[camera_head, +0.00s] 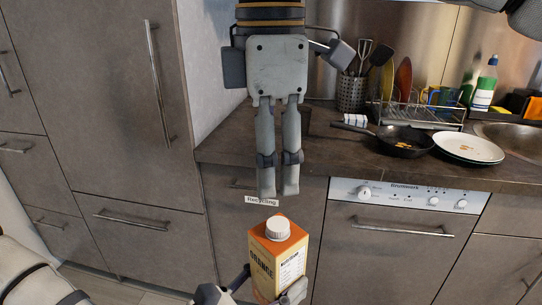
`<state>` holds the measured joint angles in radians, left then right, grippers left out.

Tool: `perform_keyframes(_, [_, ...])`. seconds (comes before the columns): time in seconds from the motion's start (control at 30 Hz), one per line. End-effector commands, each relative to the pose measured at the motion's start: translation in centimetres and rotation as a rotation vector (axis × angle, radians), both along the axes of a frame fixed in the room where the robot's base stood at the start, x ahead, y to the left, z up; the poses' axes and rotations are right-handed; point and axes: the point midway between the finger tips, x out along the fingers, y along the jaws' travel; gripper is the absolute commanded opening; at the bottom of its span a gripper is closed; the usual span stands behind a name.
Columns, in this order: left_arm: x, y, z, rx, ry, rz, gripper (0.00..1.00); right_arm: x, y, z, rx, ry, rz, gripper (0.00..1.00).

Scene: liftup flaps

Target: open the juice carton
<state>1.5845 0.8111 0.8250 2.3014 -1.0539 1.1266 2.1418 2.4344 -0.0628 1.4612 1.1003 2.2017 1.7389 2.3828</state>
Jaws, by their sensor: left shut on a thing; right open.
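An orange juice carton (276,259) with a white cap (278,228) on its top stands upright at the bottom middle of the head view. My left gripper (270,289) is shut around the lower part of the carton, with a finger on either side. The carton's base is cut off by the frame edge. My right gripper (279,191) hangs down from the top, above the carton and its cap. Its fingers are close together but open, with nothing visible between them. The cap appears seated on the carton.
Behind is a dark counter (310,155) with a black pan (405,139), a white plate (468,147), a dish rack (425,110) and a utensil holder (352,92). A dishwasher (380,240) is below it. Tall cabinets (100,80) stand on the left.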

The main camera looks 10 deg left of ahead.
Motion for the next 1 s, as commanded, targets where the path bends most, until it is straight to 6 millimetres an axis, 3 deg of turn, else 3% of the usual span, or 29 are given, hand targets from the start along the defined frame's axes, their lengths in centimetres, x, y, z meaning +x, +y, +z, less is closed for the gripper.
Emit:
perform_keyframes(0.4, [0.0, 0.0, 0.1, -0.002, -0.002, 0.0, 0.0, -0.1, 0.0, -6.7, 0.003, 0.005, -0.009, 0.44])
perform_keyframes(0.77, [0.0, 0.0, 0.1, -0.001, -0.003, 0.0, 0.0, -0.1, 0.0, -7.8, 0.003, 0.002, -0.008, 0.44])
perform_keyframes(0.97, [0.0, 0.0, 0.1, -0.001, -0.003, -0.001, 0.0, 0.0, 0.0, -7.8, 0.003, 0.001, -0.008, 0.01])
perform_keyframes(1.0, [0.0, -0.1, 0.1, -0.001, -0.003, -0.002, 0.0, 0.0, 0.0, -7.8, 0.003, 0.001, -0.009, 0.0])
